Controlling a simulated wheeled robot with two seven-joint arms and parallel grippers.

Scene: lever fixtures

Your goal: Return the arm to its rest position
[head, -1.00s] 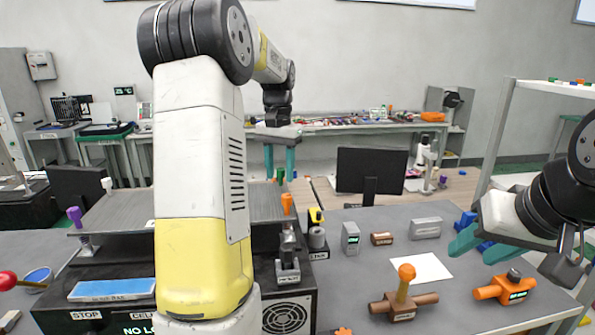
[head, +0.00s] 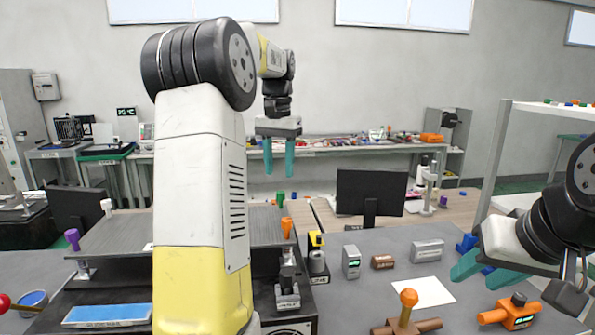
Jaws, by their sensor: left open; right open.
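My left arm rises large in the left middle of the head view and bends over to the right at its top. My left gripper (head: 280,157) hangs from it with its two teal fingers pointing down, apart and empty. It shows above and behind the table, in front of the far bench. My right gripper (head: 490,274) comes in from the right edge, its teal fingers pointing left, open and empty. It is above the grey table, near a blue object (head: 467,244) and a white sheet (head: 423,292).
A black machine carries an orange-tipped lever (head: 287,228) and a purple-tipped lever (head: 72,239). An orange-knobbed wooden lever (head: 408,302) and an orange device (head: 510,312) stand at front right. A monitor (head: 370,194) stands behind. A shelf frame rises at right.

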